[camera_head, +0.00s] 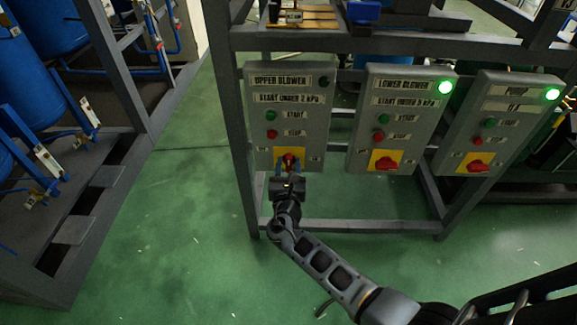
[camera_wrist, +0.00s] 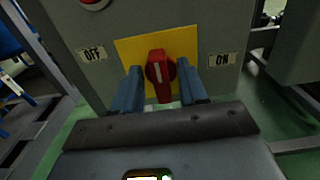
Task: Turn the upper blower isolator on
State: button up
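The upper blower panel (camera_head: 288,88) is the leftmost of three grey boxes, and its lamp (camera_head: 324,81) is dark. Its isolator is a red knob (camera_wrist: 160,75) on a yellow plate (camera_wrist: 128,48), with an OFF label (camera_wrist: 93,53) at left and an ON label (camera_wrist: 222,60) at right. The knob stands close to upright, its white mark between the labels. My gripper (camera_wrist: 161,80) is open, with one blue finger on each side of the knob. Narrow gaps seem to show between fingers and knob; contact is unclear. In the head view my gripper (camera_head: 288,170) hides part of the plate.
The lower blower panel (camera_head: 400,115) and the pump panel (camera_head: 497,122) stand to the right with green lamps lit and red knobs turned nearly sideways. A grey frame (camera_head: 240,150) surrounds the panels. Blue tanks (camera_head: 20,90) stand at left. Green floor (camera_head: 165,220) is clear between.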

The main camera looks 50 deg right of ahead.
grip_shut()
jog(key=shift+f+m+b, duration=0.1)
jog(key=shift+m+b, duration=0.3)
jog(key=shift+b, duration=0.05)
jog(key=m+b, duration=0.3)
jog(key=shift+s+f, duration=0.1)
jog(key=shift+f, duration=0.05)
jog(key=m+b, duration=0.5)
jog(key=shift+s+d+f, duration=0.1)
jog(key=shift+d, duration=0.05)
jog(key=m+b, duration=0.8)
jog(key=m, duration=0.1)
jog(key=shift+s+f, duration=0.1)
dwell(0.4)
